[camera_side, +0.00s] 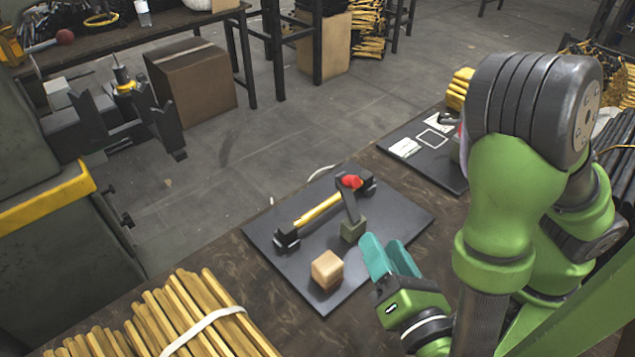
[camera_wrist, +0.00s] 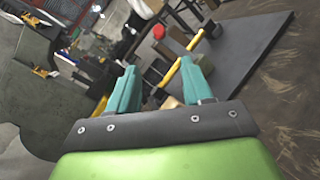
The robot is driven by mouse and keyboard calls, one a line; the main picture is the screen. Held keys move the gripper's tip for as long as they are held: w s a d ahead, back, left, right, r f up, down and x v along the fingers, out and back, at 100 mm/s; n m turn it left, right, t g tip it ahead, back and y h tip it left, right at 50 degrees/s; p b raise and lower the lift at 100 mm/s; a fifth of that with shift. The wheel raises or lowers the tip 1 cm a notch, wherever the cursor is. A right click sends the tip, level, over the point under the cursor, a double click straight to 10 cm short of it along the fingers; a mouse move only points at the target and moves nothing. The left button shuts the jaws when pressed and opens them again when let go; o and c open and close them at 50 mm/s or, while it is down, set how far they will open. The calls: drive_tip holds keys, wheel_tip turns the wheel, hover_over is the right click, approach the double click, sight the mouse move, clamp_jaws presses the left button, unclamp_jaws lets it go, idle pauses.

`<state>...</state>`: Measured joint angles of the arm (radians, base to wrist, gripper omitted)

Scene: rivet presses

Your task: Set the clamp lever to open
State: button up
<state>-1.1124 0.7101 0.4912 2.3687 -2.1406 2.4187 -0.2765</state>
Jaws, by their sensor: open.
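The clamp lever (camera_side: 351,206) is a short dark bar with a red knob (camera_side: 350,181) at its upper end. It rises from an olive block (camera_side: 353,231) on a dark board (camera_side: 400,210). The knob also shows in the wrist view (camera_wrist: 158,32), beyond the fingertips. A yellow rod (camera_side: 318,210) lies behind the lever between two black holders. My gripper (camera_side: 385,243), with teal fingers, is open and empty at the board's front right edge. It is apart from the lever, to the right of and nearer than the olive block. In the wrist view, the fingers (camera_wrist: 160,68) stand wide apart.
A wooden block (camera_side: 327,268) sits on the board left of my gripper. Bundled yellow bars (camera_side: 190,320) lie at the front left. A second dark board (camera_side: 425,160) lies behind on the bench. The first board's left corner is bare.

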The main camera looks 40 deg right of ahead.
sight(356, 187)
drive_tip(key=x, duration=1.7)
drive_tip(key=shift+s+d+r, duration=0.1)
drive_tip(key=shift+d+r, duration=0.15)
drive_tip(key=shift+r, duration=0.1)
clamp_jaws()
drive_tip(key=shift+s, duration=0.1)
